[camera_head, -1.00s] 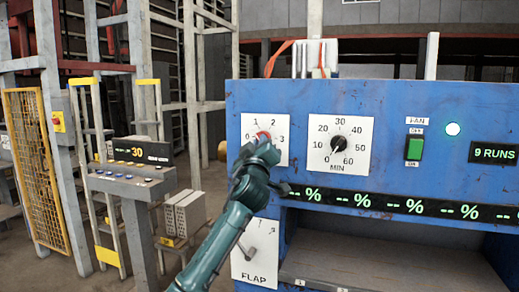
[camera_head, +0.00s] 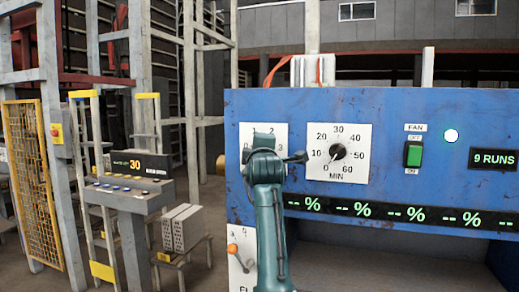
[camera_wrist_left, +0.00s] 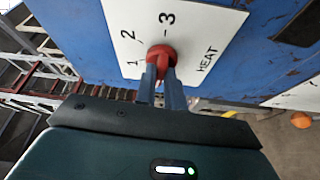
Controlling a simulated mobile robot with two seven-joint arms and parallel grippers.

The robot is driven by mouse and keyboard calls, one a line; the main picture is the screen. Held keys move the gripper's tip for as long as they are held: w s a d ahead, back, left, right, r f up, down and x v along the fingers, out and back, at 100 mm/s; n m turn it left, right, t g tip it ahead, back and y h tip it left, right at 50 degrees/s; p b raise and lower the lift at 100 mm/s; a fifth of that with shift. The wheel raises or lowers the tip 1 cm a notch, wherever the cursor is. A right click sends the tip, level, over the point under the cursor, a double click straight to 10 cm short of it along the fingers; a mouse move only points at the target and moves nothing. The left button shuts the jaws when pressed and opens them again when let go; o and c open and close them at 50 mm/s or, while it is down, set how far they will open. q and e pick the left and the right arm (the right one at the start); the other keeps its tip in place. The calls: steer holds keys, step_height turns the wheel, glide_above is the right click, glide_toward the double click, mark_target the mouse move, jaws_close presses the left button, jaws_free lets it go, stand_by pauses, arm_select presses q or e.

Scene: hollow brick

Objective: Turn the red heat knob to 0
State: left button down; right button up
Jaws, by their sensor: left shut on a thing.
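The red heat knob (camera_wrist_left: 166,52) sits on a white HEAT plate (camera_wrist_left: 205,30) on the blue panel. My left gripper (camera_wrist_left: 161,72) is shut on it, with a finger on either side in the left wrist view. The marks 1, 2 and 3 show around the knob; the 0 does not show there, and I cannot tell where the knob points. In the head view my left wrist (camera_head: 264,165) covers the knob and most of the plate (camera_head: 245,131). My right gripper is not in view.
To the right are a MIN dial (camera_head: 337,152), a green fan switch (camera_head: 413,154) and a percent display strip (camera_head: 384,209). Below is the flap plate with an orange-tipped lever (camera_head: 232,249). A button console (camera_head: 132,196) stands at the left.

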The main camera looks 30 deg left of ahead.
arm_select(q)
steer(key=shift+n+p, duration=0.3)
steer(key=shift+n, duration=0.3)
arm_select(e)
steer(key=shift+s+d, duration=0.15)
arm_select(q)
steer(key=shift+g+h, duration=0.3)
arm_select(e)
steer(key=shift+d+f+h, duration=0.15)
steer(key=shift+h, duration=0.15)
arm_select(q)
steer(key=c, duration=1.5)
jaws_free()
steer(key=b+v, duration=0.3)
steer(key=v, duration=1)
steer(key=shift+s+f, duration=0.1)
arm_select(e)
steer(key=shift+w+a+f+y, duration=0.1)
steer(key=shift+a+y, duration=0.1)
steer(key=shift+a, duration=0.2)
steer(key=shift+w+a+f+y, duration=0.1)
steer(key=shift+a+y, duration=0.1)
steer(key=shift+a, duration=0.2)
